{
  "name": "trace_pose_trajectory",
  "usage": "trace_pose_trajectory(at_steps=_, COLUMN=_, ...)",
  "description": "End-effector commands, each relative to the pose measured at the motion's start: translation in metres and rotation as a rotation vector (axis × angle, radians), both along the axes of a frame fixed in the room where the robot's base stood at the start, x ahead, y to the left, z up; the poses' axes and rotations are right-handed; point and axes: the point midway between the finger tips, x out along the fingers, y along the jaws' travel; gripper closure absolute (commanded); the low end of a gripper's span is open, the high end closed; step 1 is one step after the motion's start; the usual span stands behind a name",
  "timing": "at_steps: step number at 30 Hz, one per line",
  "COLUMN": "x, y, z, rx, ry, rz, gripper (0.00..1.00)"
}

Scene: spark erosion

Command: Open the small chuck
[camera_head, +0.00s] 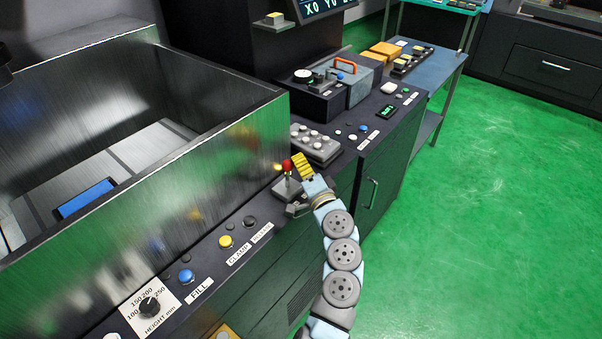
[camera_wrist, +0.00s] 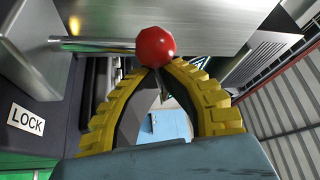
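A lever with a red ball knob (camera_head: 287,166) stands on a small grey block (camera_head: 286,190) at the front corner of the machine tank. In the wrist view the red ball (camera_wrist: 155,47) is at the upper middle, on a metal rod that comes from a grey block at the left. My gripper (camera_head: 299,166) is at the right of the knob in the head view. In the wrist view the ribbed yellow fingers of my gripper (camera_wrist: 161,68) come together at the ball. The ball partly covers the tips, so contact is unclear. I cannot make out the small chuck for sure.
A LOCK label (camera_wrist: 27,120) is at the left in the wrist view. The tank wall (camera_head: 215,165) rises beside my gripper. A panel with yellow and blue buttons (camera_head: 186,276) is at the lower left. The green floor (camera_head: 500,190) is clear.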

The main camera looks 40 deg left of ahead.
Motion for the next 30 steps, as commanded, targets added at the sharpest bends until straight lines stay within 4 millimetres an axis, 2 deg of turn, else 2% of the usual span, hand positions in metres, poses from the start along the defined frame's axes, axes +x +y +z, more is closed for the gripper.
trace_pose_trajectory(at_steps=1, x=-0.002, y=-0.001, z=-0.009, rx=-0.001, ry=-0.026, rz=-0.002, gripper=1.0)
trace_pose_trajectory(at_steps=19, x=-0.028, y=0.0, z=0.002, rx=-0.014, ry=-0.32, rz=-0.002, gripper=1.0)
trace_pose_trajectory(at_steps=30, x=-0.038, y=0.002, z=0.004, rx=-0.015, ry=-0.315, rz=0.001, gripper=1.0)
